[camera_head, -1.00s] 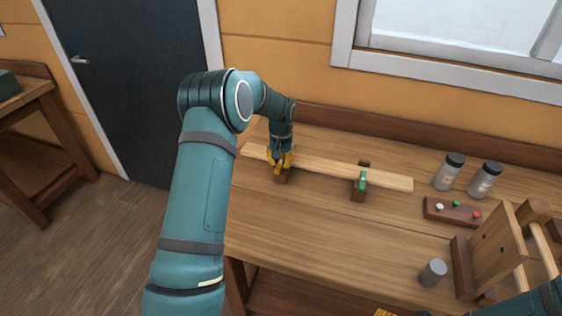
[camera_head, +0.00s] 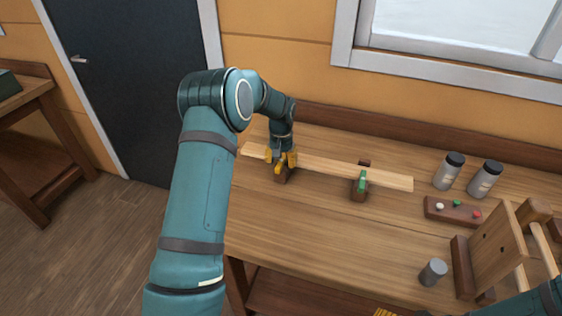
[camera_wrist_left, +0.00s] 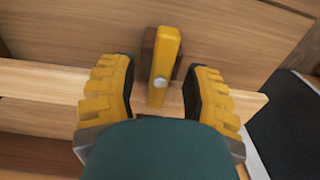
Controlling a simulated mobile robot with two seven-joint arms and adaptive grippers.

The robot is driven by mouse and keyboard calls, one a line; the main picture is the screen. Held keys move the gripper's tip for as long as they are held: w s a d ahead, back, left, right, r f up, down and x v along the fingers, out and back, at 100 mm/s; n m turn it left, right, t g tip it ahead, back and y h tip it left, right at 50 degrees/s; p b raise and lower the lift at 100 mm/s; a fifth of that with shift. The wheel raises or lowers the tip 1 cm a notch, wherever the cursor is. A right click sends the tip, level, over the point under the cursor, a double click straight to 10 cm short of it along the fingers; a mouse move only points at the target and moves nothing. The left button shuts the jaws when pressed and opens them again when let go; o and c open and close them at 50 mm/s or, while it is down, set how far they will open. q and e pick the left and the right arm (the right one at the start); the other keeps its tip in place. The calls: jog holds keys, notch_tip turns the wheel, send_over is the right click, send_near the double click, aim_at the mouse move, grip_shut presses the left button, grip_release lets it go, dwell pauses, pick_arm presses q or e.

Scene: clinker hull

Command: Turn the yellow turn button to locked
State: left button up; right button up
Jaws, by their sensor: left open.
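The yellow turn button (camera_wrist_left: 164,62) is a slim bar with a round grey pin, set on a dark brown block (camera_wrist_left: 148,50). In the left wrist view its length runs up and down, across the pale plank (camera_wrist_left: 45,82). My left gripper (camera_head: 280,160) is open over it. Its two yellow fingers stand on either side of the button, with a visible gap on each side. In the head view the button (camera_head: 281,170) is partly hidden by the fingers.
A green turn button (camera_head: 362,182) sits on another brown block farther right along the plank. Two jars (camera_head: 448,172), a block with coloured knobs (camera_head: 452,211), a grey cylinder (camera_head: 433,272) and a wooden stand (camera_head: 497,250) are at the right. The bench front is clear.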

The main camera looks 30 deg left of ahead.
aim_at(281, 161)
pick_arm(q)
notch_tip(281, 161, up, 12)
jog(key=shift+f, duration=0.15)
dwell(0.5)
